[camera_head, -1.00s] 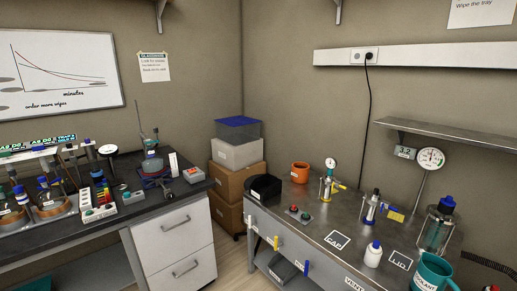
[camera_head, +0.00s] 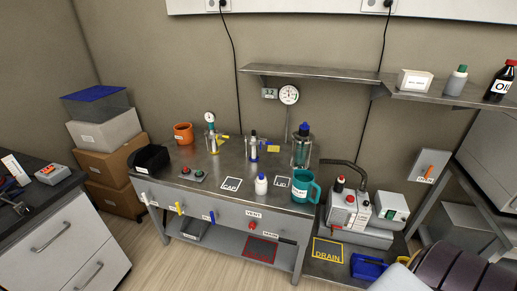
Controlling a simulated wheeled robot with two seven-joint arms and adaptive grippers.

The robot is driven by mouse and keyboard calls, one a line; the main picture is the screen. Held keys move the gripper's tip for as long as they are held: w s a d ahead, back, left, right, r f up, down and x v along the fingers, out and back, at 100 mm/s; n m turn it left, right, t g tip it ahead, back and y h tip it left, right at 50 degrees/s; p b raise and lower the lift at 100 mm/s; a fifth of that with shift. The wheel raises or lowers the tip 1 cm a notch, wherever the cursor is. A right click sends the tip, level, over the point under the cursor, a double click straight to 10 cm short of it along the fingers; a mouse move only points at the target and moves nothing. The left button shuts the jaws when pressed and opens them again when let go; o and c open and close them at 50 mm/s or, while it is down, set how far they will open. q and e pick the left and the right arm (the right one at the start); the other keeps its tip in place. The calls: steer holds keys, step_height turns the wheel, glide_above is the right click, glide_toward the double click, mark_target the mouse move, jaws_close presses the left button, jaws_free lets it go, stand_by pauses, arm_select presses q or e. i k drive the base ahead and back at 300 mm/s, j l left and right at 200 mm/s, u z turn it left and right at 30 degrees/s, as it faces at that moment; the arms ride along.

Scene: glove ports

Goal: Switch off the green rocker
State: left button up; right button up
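No part clearly reads as a green rocker at this size. A small grey box (camera_head: 192,174) on the steel bench has a red and a green button-like part on top. A white unit with a green part on its face (camera_head: 390,212) stands at the right, beside a grey pump-like machine (camera_head: 347,212) with red and dark parts. I cannot tell which of these green parts is a rocker, or its on or off position. Neither of my grippers is in view.
The steel bench (camera_head: 222,201) holds an orange mug (camera_head: 183,133), a black bin (camera_head: 150,158), a teal jug (camera_head: 304,187), a white bottle (camera_head: 261,184) and glassware. A shelf (camera_head: 330,76) hangs above. Open floor (camera_head: 185,262) lies in front. A blue tray (camera_head: 368,267) sits low right.

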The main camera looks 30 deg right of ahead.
mark_target(390, 215)
steer(key=z, duration=1.4)
